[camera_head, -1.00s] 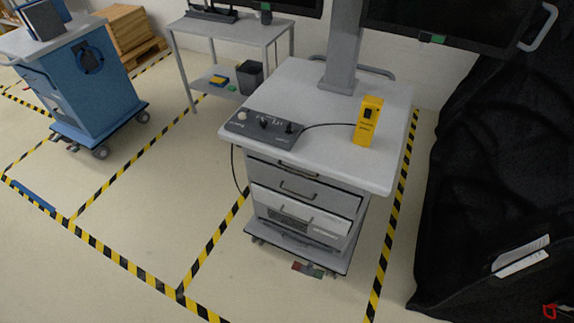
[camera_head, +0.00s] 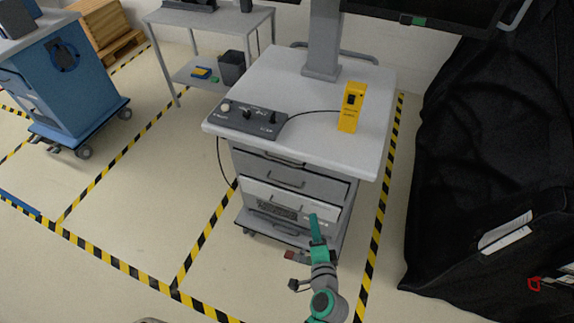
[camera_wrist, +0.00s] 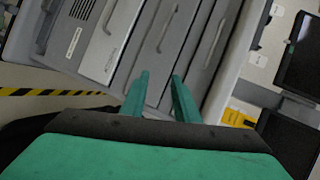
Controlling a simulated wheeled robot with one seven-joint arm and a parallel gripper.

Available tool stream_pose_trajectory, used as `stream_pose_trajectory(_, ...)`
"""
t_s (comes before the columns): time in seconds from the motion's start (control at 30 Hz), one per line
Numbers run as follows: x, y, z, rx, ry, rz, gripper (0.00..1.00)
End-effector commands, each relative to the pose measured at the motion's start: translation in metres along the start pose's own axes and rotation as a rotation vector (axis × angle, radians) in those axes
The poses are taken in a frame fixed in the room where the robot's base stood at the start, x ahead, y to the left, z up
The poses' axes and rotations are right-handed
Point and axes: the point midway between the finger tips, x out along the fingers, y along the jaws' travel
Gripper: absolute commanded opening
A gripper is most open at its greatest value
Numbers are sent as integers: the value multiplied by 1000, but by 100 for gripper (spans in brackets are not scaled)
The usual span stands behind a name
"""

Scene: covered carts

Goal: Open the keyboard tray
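The grey cart (camera_head: 365,160) has a stack of closed fronts with bar handles. The slim top front (camera_head: 270,155), right under the worktop, may be the keyboard tray; its handle (camera_wrist: 215,40) shows in the wrist view. Below it are a grey drawer (camera_head: 325,190) and a whiter drawer (camera_head: 255,190). My green gripper (camera_head: 316,228) is in front of the cart's lower right front. In the wrist view, the fingers (camera_wrist: 160,90) are apart and empty, pointing at the drawer fronts. I cannot tell whether they touch anything.
A control panel (camera_head: 245,119) and yellow device (camera_head: 352,107) sit on the worktop. A black-covered object (camera_head: 470,150) stands close on the right. A blue cart (camera_head: 65,80) and grey table (camera_head: 210,18) stand left and behind. Floor left of the cart is clear.

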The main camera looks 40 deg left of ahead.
Motion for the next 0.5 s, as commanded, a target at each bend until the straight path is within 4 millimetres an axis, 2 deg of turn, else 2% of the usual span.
stream_pose_trajectory(0.03,16,-20,-1,34,-48,-34,28)
stream_pose_trajectory(0.1,33,-42,3,87,-122,-70,28)
stream_pose_trajectory(0.23,54,-79,11,156,-241,-119,28)
stream_pose_trajectory(0.4,64,-108,17,201,-333,-151,28)
stream_pose_trajectory(0.5,68,-114,20,211,-354,-157,28)
